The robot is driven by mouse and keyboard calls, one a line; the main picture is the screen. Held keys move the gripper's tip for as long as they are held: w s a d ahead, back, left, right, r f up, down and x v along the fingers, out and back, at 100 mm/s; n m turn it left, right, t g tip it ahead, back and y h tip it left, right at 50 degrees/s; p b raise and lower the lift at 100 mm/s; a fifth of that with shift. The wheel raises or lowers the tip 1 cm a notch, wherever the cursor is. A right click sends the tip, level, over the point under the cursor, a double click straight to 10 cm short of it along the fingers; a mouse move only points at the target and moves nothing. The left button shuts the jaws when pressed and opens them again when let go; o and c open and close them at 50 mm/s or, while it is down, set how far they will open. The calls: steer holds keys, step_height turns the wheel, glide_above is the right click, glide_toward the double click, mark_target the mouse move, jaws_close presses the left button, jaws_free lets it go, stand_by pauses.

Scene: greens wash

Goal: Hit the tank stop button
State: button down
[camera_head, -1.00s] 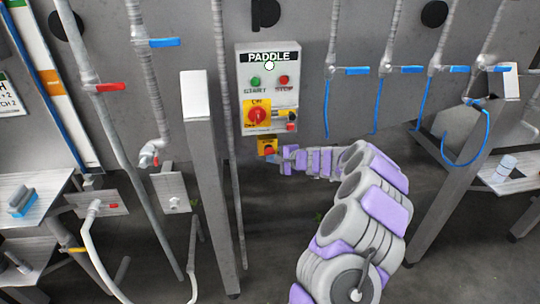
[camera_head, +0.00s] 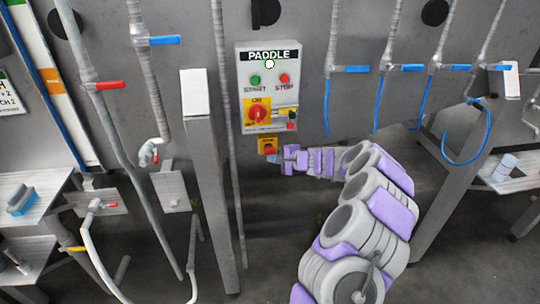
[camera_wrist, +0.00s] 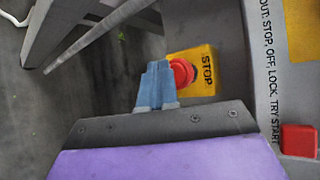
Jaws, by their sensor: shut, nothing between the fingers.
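A yellow box marked STOP with a red mushroom button (camera_head: 268,149) sits low on the tank wall, just under the PADDLE panel (camera_head: 268,92). In the wrist view the red button (camera_wrist: 182,72) sticks out from the yellow STOP box (camera_wrist: 204,70). My gripper (camera_head: 277,158) is shut and empty, beside the lower right of the button in the head view. In the wrist view its blue fingers (camera_wrist: 157,82) overlap the button's edge; I cannot tell whether they touch it. The button's pressed state cannot be told.
The panel carries a green START button (camera_head: 256,79), a red STOP button (camera_head: 284,79) and a red rotary switch (camera_head: 257,114). A grey post (camera_head: 205,170) stands left of the panel. Blue-handled valves (camera_head: 350,70) line the wall at right. Open floor lies below.

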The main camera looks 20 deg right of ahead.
steer(key=shift+s, duration=0.25)
steer(key=s, duration=0.1)
steer(key=s+a+b, duration=0.1)
steer(key=s, duration=0.2)
steer(key=shift+s+a+b, duration=0.25)
steer(key=shift+s+b, duration=0.05)
steer(key=shift+s, duration=0.05)
stand_by(0.8)
